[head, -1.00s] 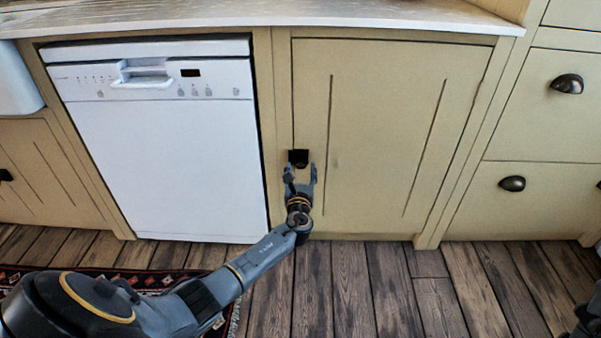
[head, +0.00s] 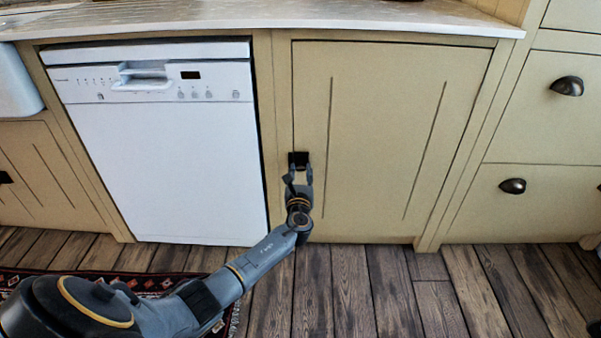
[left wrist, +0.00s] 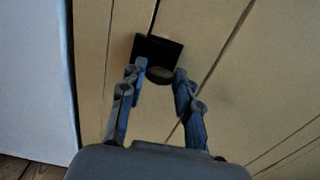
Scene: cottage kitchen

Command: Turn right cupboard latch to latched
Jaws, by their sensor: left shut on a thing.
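The right cupboard latch (head: 299,158) is a small dark square plate at the left edge of the beige cupboard door (head: 380,130). In the left wrist view the latch (left wrist: 154,50) shows a dark plate with a rounded knob. My left gripper (head: 299,174) is at the latch, its fingers shut on the knob from either side. In the left wrist view the fingertips (left wrist: 158,70) flank the knob. The fingers partly hide the latch, and I cannot tell which way it is turned. My right gripper is not in view.
A white dishwasher (head: 160,150) stands left of the cupboard. Drawers with dark cup pulls (head: 512,186) are at the right. A pale worktop (head: 270,17) runs above. The wooden floor (head: 380,285) in front is clear, with a patterned rug (head: 150,282) at the left.

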